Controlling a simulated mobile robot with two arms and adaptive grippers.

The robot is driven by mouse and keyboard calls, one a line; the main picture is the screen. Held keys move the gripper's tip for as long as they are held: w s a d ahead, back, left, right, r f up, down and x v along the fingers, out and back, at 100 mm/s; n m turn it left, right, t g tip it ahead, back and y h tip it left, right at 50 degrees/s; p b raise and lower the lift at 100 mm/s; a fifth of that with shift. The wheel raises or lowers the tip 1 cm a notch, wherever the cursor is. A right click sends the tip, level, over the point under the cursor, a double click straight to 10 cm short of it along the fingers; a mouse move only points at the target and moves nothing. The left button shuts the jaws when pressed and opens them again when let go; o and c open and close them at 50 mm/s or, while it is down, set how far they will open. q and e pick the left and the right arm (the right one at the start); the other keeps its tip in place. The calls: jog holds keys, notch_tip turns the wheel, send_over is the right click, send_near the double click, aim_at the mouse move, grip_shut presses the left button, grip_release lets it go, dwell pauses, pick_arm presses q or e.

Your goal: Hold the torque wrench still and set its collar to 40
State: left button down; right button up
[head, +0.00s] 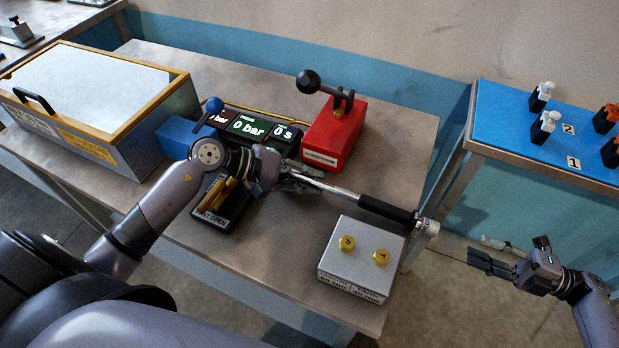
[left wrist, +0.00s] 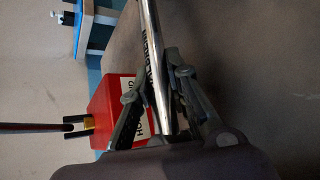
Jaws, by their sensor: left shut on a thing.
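The torque wrench (head: 385,209) has a bright metal shaft, a black handle and a pale metal collar (head: 427,228) at the handle's right end. Marks on the collar are too small to read. My left gripper (head: 290,177) is shut on the wrench's shaft; in the left wrist view the shaft (left wrist: 152,45) runs between its two fingers (left wrist: 172,85). The wrench's head end is hidden by the gripper. My right gripper (head: 508,256) is open and empty, to the right of the collar and apart from it, beyond the table's edge.
A grey box with two brass knobs (head: 361,258) stands just below the handle. A red lever block (head: 333,130) is behind the shaft, a display unit (head: 245,126) behind my left gripper. A lidded case (head: 130,128) is at left. A blue-topped table (head: 505,125) stands at right.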

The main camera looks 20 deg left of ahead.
aim_at(433, 229)
jog(key=shift+o, duration=0.4)
jog(key=shift+o, duration=1.2)
jog(key=a+m, duration=0.4)
jog(key=m, duration=0.3)
jog(key=a+m+g, duration=0.1)
jog(key=a+m, duration=0.3)
jog(key=m, duration=0.4)
jog(key=a+r+m+h, duration=0.1)
jog(key=a+m, duration=0.3)
jog(key=m, duration=0.3)
jog(key=shift+w+g, duration=0.1)
jog(key=shift+g, duration=0.3)
grip_shut()
